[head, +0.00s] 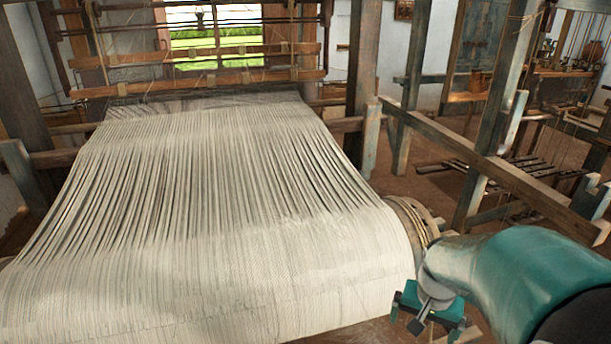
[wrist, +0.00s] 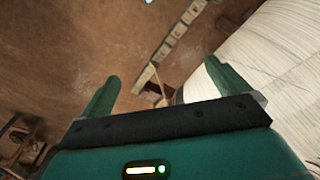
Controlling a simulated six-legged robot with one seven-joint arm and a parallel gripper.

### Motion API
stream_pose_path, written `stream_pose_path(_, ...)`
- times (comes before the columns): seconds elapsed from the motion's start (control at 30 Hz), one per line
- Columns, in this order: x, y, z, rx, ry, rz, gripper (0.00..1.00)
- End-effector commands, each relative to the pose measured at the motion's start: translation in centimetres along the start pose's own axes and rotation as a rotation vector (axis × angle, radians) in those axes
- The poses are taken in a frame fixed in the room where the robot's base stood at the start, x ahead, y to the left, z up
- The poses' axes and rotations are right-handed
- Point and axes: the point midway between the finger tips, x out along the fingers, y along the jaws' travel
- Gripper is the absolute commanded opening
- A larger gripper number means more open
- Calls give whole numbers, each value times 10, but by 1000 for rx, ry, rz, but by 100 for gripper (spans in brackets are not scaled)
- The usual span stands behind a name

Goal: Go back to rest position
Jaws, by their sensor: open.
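My gripper (head: 432,322) is at the lower right of the head view, beside the right edge of the loom's cloth beam. In the wrist view my gripper (wrist: 165,85) shows two green fingers spread wide apart with nothing between them. The white warp (head: 230,200) stretches across the loom in the head view. It also shows at the upper right of the wrist view (wrist: 275,60), near the right finger. I cannot tell whether the finger touches it.
A beam end with rope wound on it (head: 415,220) sits just behind my arm. Wooden posts and a slanted rail (head: 500,170) stand to the right. The brown floor (wrist: 70,40) looks open on the left of the wrist view. A window (head: 215,45) is at the back.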

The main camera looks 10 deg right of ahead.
Motion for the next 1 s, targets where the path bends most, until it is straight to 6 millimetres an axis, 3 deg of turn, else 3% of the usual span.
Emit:
stream_pose_path(0.03, -19, -15, 6, -59, 41, -7, 100)
stream_pose_path(0.2, -70, -51, 34, -235, 150, -42, 100)
stream_pose_path(0.5, -141, -91, 101, -529, 326, -148, 100)
stream_pose_path(0.7, -160, -97, 127, -630, 382, -198, 100)
stream_pose_path(1.0, -162, -98, 129, -639, 385, -202, 100)
